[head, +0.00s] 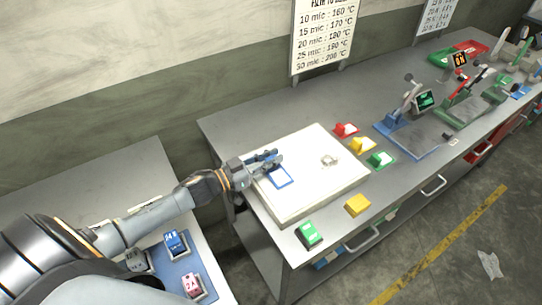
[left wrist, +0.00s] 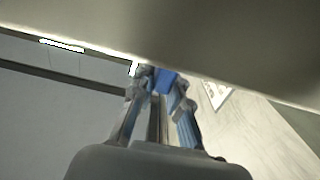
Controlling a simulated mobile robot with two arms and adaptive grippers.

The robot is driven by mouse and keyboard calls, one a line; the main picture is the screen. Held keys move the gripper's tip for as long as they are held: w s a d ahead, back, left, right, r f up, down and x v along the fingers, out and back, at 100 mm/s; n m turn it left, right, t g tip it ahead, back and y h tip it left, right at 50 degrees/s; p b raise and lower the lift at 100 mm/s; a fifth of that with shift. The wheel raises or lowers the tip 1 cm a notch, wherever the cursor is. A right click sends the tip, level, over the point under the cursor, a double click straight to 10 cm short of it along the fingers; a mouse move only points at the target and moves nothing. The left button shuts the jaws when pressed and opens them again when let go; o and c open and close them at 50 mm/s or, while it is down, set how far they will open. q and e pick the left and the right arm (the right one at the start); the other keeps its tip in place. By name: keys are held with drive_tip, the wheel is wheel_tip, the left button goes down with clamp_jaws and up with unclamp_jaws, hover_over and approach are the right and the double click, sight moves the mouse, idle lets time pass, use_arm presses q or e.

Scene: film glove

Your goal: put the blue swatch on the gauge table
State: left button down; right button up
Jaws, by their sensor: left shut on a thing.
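The gauge table appears to be the white slab (head: 318,193) on the grey bench, with a blue square outline (head: 281,178) on its top left part. My left gripper (head: 272,160) is over that part, just behind the outline. In the left wrist view its fingers (left wrist: 160,88) are shut on a small blue piece (left wrist: 165,78), which looks like the blue swatch. Most of the swatch is hidden by the fingers and the pale surface above. I cannot tell whether it touches the slab. My right gripper is not in view.
A small pale round object (head: 329,160) lies on the slab. Another green block (head: 309,234) and yellow block (head: 357,205) are in front. A blue device (head: 405,140) stands farther right.

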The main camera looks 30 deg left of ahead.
use_arm(q)
drive_tip(key=shift+f, duration=0.15)
drive_tip(key=shift+f, duration=0.1)
drive_tip(key=shift+f, duration=0.15)
drive_tip(key=c, duration=1.3)
unclamp_jaws()
